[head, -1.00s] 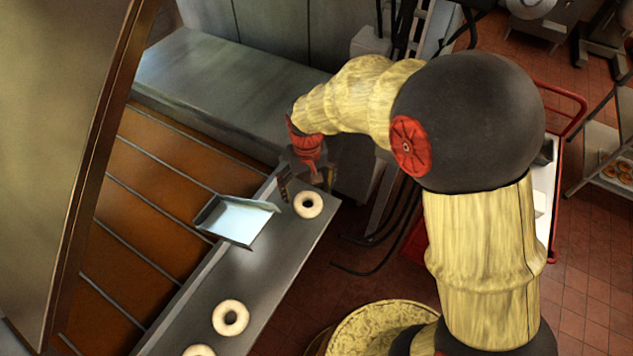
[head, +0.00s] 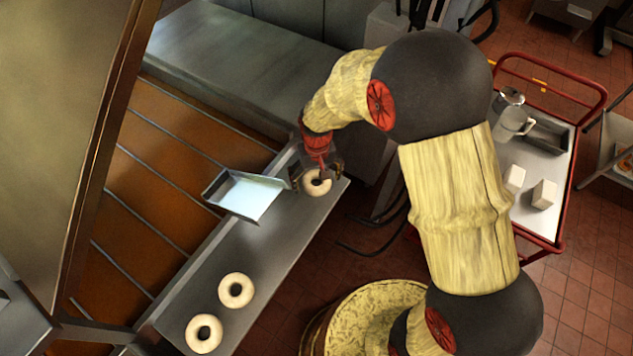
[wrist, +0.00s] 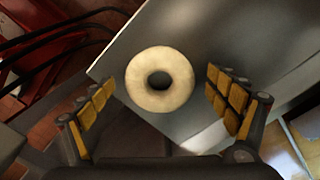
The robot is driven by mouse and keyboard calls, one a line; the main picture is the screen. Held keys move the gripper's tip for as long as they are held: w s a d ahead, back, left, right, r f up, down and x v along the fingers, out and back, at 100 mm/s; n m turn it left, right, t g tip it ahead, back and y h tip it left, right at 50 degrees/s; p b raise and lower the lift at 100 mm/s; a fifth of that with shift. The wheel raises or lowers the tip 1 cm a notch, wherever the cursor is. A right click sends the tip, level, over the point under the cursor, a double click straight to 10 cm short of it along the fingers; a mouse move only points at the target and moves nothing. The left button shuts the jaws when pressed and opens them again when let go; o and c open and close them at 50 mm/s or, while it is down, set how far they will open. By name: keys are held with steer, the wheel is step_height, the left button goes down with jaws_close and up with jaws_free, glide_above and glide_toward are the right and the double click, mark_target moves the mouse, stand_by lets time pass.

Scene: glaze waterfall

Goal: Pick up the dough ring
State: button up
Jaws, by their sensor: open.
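A pale dough ring (head: 317,183) lies flat near the far end of the steel shelf. In the wrist view the dough ring (wrist: 160,80) sits between and a little beyond the two yellow-padded fingers, with bare steel in its hole. My gripper (head: 317,178) is over this ring, its fingers spread to either side. In the wrist view my gripper (wrist: 160,105) is open and empty, with a gap between each finger and the ring. Two more dough rings, one (head: 236,290) and another (head: 204,334), lie at the shelf's near end.
A shallow metal tray (head: 243,195) stands on the shelf just left of my gripper. The steel shelf (head: 262,247) is bare between the tray and the near rings. Left is a brown wire-racked bed (head: 150,205). A red-railed cart (head: 540,205) stands at right.

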steer(key=shift+c, duration=0.9)
steer(key=c, duration=1.1)
steer(key=shift+o, duration=0.2)
steer(key=shift+r, duration=0.1)
